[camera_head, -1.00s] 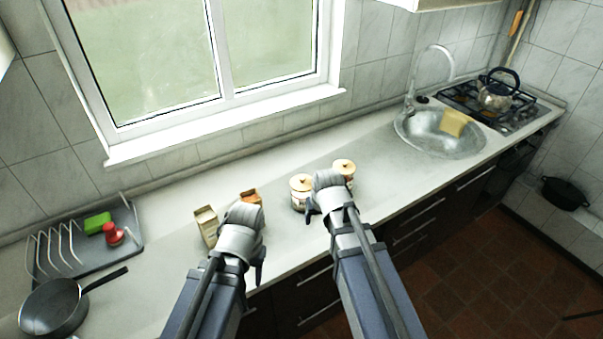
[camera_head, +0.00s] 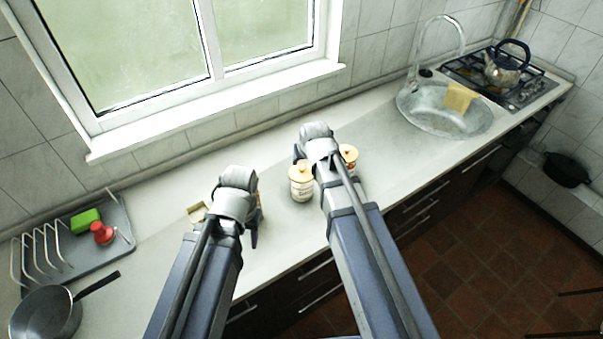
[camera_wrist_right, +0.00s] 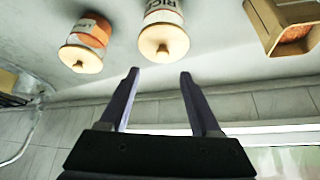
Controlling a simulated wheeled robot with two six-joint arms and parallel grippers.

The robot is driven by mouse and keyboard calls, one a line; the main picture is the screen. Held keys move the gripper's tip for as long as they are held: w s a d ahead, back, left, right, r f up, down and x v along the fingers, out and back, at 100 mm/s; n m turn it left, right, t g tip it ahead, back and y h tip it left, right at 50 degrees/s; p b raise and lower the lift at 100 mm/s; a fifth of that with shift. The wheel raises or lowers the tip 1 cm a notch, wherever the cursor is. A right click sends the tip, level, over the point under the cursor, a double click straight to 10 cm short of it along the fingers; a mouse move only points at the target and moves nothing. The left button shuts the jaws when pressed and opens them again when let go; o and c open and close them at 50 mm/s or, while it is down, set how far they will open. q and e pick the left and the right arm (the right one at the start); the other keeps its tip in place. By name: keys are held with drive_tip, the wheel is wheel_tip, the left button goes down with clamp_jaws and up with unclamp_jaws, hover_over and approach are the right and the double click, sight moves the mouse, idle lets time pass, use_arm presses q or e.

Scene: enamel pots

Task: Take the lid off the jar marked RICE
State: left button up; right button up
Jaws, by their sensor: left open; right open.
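The RICE jar (camera_wrist_right: 164,18) is cream with a pale knobbed lid (camera_wrist_right: 163,42), and part of its lettering shows in the right wrist view. In the head view the jar (camera_head: 301,188) stands upright on the counter with its lid on. My right gripper (camera_wrist_right: 159,73) is open and empty; its fingertips appear just short of the lid, apart from it. In the head view the right gripper (camera_head: 317,140) is behind the jar, on its window side. My left gripper (camera_head: 238,185) is over the counter left of the jar, its fingers mostly hidden.
A second lidded jar (camera_wrist_right: 84,46) with an orange label stands close by, partly behind my right arm in the head view (camera_head: 349,157). An open box (camera_wrist_right: 290,28) is on the other side. A dish rack (camera_head: 80,245) and pan (camera_head: 45,315) are far left, the sink (camera_head: 440,115) right.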

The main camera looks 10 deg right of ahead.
sight(302, 168)
drive_tip(key=shift+b+x, duration=0.55)
drive_tip(key=shift+x, duration=0.55)
drive_tip(key=shift+f, duration=0.1)
drive_tip(key=b+x, duration=0.4)
drive_tip(key=shift+s+a+f, duration=0.2)
drive_tip(key=shift+s, duration=0.05)
drive_tip(key=shift+w+f+b, duration=0.3)
drive_tip(key=shift+f+b, duration=0.05)
use_arm(q)
wheel_tip(302, 168, down, 6)
drive_tip(key=shift+f, duration=0.25)
use_arm(e)
drive_tip(key=shift+r, duration=0.1)
use_arm(q)
drive_tip(key=shift+w, duration=0.1)
use_arm(e)
drive_tip(key=shift+s, duration=0.1)
drive_tip(key=shift+c, duration=0.3)
clamp_jaws()
